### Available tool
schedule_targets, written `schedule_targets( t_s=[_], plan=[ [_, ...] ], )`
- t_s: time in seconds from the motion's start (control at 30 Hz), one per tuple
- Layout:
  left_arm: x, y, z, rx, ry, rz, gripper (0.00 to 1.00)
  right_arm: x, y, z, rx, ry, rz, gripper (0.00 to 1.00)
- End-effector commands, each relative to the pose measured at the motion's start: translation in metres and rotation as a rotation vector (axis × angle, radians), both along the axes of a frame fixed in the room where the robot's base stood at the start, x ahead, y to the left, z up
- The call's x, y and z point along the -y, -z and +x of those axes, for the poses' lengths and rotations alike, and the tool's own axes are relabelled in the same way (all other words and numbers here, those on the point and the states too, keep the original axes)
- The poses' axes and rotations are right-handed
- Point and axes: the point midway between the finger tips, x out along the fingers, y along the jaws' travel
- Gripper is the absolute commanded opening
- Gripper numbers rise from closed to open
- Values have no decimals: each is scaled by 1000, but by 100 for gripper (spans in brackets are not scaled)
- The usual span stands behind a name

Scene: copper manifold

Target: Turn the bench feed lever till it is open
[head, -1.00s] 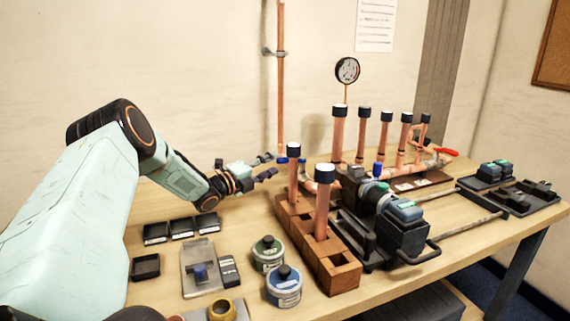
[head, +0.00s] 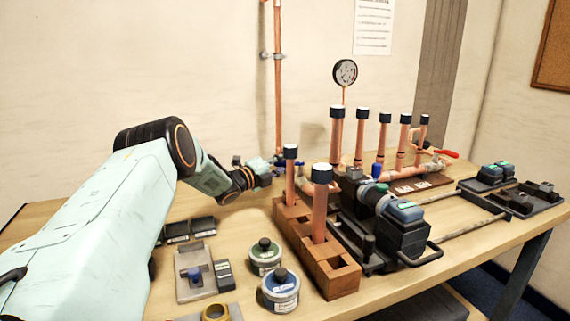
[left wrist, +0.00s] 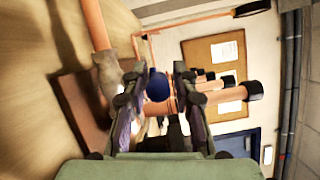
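A blue lever handle (left wrist: 157,87), which I take for the bench feed lever, shows end-on in the left wrist view. It lies between the two fingers of my left gripper (left wrist: 158,80), which are open on either side of it. Whether a finger touches it I cannot tell. In the head view my left gripper (head: 287,163) reaches the left end of the copper manifold (head: 402,170), behind the capped tubes. There the lever is mostly hidden by the gripper. My right gripper is not in view.
A wooden block (head: 333,278) holding two capped copper tubes stands just in front of the gripper. A dark press tool (head: 402,235) lies right of it. Two tins (head: 281,290) and small trays (head: 203,227) stand nearer. A red lever (head: 447,153) is at the manifold's far right.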

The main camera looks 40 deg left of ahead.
Motion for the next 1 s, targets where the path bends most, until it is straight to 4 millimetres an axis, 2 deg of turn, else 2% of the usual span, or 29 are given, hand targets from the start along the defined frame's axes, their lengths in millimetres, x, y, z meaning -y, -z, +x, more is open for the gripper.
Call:
schedule_targets(
  t_s=[0.03,0.3,0.83,1.0],
  plan=[
    [0,0,0,0,-1,0,21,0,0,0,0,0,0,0],
    [-1,-1,0,1,-3,0,0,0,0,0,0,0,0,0],
    [-1,-3,0,5,-5,0,0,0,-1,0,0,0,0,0],
    [2,-7,1,13,-49,-4,0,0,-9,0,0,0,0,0]
  ],
)
